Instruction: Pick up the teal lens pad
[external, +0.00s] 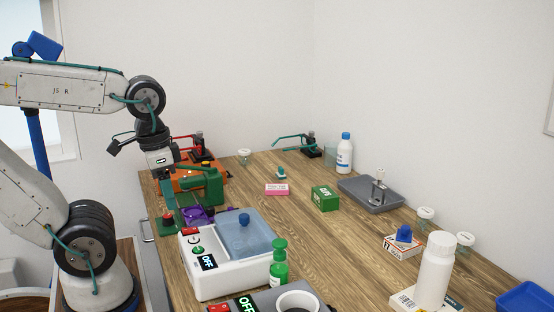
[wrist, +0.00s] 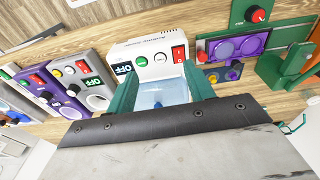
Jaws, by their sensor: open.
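My gripper (external: 168,192) points down at the left end of the wooden table, beside the green device (external: 207,184). In the wrist view my gripper (wrist: 160,86) shows two teal fingers spread apart with nothing seen held between them. The white cleaner box with a blue lid (wrist: 150,62) appears beyond and between them. A small teal item (external: 281,172) lies on the table behind the pink and white box (external: 276,189); it is too small to tell whether it is the teal lens pad. I cannot make out a lens pad for certain in either view.
A green box (external: 325,198), grey tray (external: 352,184), blue-capped bottle (external: 344,153) and white bottle (external: 435,270) stand to the right. The table's middle has bare wood.

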